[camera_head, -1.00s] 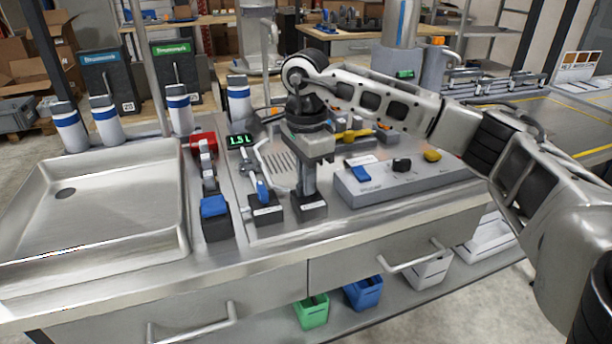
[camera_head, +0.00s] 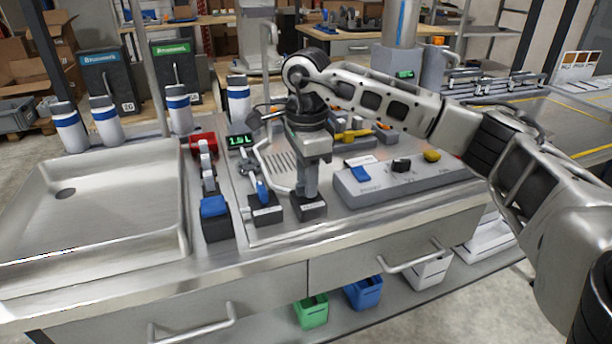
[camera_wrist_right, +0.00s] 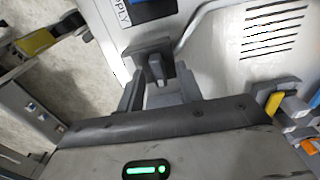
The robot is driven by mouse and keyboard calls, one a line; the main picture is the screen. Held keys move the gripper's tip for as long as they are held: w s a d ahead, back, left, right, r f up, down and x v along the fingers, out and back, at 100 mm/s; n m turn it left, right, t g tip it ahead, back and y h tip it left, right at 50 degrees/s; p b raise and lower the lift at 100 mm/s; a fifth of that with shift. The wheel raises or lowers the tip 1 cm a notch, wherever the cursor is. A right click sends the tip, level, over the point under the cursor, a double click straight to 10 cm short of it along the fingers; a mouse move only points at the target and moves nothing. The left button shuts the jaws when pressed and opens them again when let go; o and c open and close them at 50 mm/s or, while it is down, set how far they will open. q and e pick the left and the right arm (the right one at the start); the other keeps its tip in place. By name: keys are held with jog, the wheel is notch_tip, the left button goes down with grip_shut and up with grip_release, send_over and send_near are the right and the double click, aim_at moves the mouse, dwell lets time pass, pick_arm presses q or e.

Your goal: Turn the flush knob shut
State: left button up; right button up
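A small dark block with a grey upright knob (camera_wrist_right: 156,68) sits beside the supply valve (camera_head: 263,203), which has a blue lever. Its label is hidden, so I cannot tell for sure that it is the flush knob. The block's dark base (camera_head: 312,209) shows below my right gripper (camera_head: 308,188). My right gripper (camera_wrist_right: 160,82) points down over this block, with its fingers on either side of the knob. I cannot tell whether the fingers press on it. My left gripper is not in view.
A control box (camera_head: 400,178) with a blue switch, black dial and yellow button stands to the right. A steel sink (camera_head: 95,215) lies to the left. A blue-topped lever block (camera_head: 214,207) and a green-lit display (camera_head: 240,141) are close by. Bottles stand behind.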

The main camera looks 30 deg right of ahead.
jog(key=shift+a, duration=0.1)
pick_arm(q)
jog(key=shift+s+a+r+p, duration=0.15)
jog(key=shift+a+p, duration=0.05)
jog(key=shift+p, duration=0.65)
pick_arm(e)
notch_tip(320, 180, up, 16)
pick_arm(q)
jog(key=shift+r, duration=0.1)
pick_arm(e)
jog(key=shift+f, duration=0.1)
jog(key=shift+s, duration=0.1)
